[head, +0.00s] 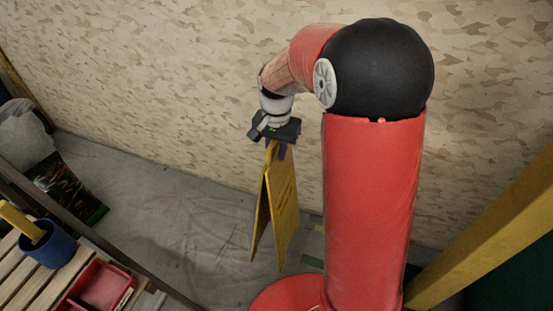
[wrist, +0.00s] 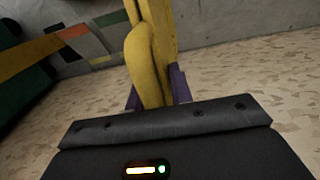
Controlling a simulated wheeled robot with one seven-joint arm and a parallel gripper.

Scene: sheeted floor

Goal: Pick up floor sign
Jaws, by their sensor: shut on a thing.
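The yellow floor sign (head: 283,200) hangs below my gripper (head: 276,148) in the head view. Its two panels are slightly spread, and its top is between the fingers. My gripper is shut on that top end. In the wrist view, the yellow sign (wrist: 146,60) runs up from between the purple fingers of my gripper (wrist: 155,92). The far end of the sign is out of the wrist view. In the head view I cannot tell for certain whether the sign's lower edges touch the floor.
A wooden slatted surface (head: 75,279) at the lower left bears a blue cup (head: 52,248) and a red bin (head: 97,287). A yellow beam (head: 490,235) stands at the right. A patterned wall (head: 170,80) is behind. The sheeted floor (head: 170,210) left of the sign is clear.

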